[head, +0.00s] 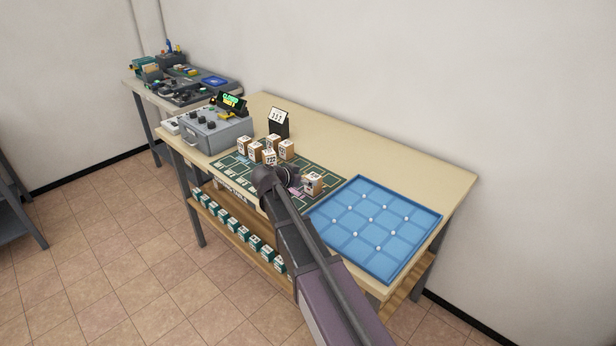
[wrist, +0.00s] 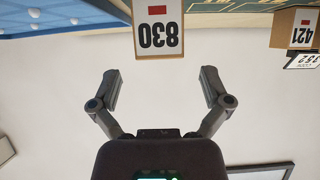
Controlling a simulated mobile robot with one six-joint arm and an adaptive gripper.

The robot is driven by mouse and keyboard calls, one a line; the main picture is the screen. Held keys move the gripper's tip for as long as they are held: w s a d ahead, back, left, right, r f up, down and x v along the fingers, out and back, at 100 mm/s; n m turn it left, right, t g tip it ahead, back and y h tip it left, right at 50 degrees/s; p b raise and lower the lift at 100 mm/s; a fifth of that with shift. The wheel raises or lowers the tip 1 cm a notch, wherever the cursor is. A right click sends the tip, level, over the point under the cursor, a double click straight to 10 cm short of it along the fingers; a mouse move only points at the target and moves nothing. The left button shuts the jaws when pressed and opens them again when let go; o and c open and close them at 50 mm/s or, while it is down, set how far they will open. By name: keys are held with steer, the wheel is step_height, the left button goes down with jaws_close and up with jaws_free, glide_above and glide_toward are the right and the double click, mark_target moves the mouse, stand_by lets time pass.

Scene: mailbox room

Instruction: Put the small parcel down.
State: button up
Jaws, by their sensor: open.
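My gripper (wrist: 159,82) is open and empty in the wrist view, its two fingers spread wide. A small brown box-shaped parcel (wrist: 158,28) with a white label reading 830 and a red mark appears upside down just beyond the fingertips, apart from them. In the head view a parcel (head: 313,183) stands on the dark green mat (head: 228,163), just right of my wrist; it is probably the same one. My arm largely hides the gripper there. Several similar parcels (head: 286,149) stand further back on the mat.
A blue gridded tray (head: 425,215) with white knobs lies on the table's right side. A grey box (head: 216,131) with knobs and a black card stand (head: 278,122) are at the back. Green-and-white boxes line the lower shelf (head: 232,232). Another parcel, 421 (wrist: 294,28), shows in the wrist view.

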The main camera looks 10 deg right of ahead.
steer(key=p+v, duration=0.4)
steer(key=v, duration=0.5)
